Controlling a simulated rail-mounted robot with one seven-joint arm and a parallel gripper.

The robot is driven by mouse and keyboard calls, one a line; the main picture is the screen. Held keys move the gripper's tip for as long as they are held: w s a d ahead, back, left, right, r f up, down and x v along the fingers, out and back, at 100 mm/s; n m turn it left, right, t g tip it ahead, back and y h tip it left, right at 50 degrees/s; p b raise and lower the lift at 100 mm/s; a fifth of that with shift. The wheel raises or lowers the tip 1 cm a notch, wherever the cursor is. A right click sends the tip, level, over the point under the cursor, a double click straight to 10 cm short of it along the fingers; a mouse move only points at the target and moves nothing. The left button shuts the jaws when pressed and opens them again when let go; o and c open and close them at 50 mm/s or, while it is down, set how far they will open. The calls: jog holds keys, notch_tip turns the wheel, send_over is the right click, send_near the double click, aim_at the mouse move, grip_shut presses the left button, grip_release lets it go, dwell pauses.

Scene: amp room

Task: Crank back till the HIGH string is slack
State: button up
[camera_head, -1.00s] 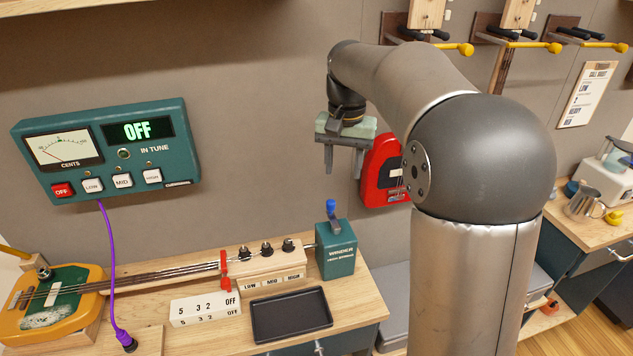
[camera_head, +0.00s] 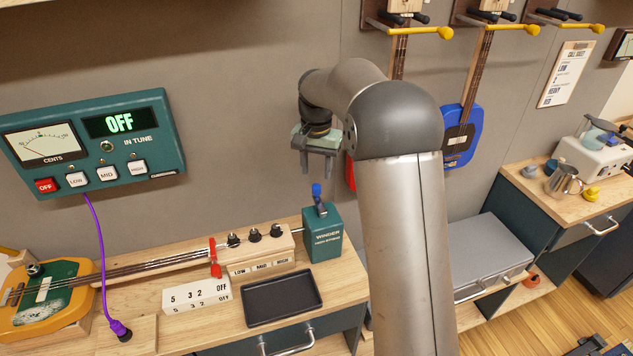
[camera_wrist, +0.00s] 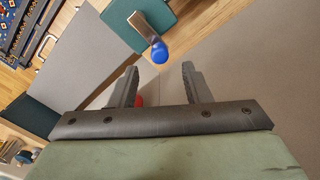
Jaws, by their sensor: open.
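The teal winder box (camera_head: 322,235) stands at the right end of the workbench, beside the headstock. Its crank with a blue knob (camera_head: 316,190) sticks up from the top. My gripper (camera_head: 319,172) is open and empty, pointing down just above the knob. In the wrist view the blue knob (camera_wrist: 159,53) lies ahead of and between the open fingers, apart from them. The yellow-and-green instrument (camera_head: 50,295) lies on the bench, its strings running to the headstock with LOW, MID and HIGH labels (camera_head: 262,267). Whether the HIGH string is tight cannot be told.
The teal tuner (camera_head: 95,145) on the wall reads OFF. A red clip (camera_head: 215,258) sits at the neck. A black tray (camera_head: 283,298) and a white number block (camera_head: 197,296) lie in front. A purple cable (camera_head: 103,250) hangs down at left. Instruments hang on the wall at right.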

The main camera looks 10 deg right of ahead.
aim_at(316, 186)
jog(key=shift+f+p, duration=0.35)
jog(key=shift+f, duration=2.45)
grip_shut()
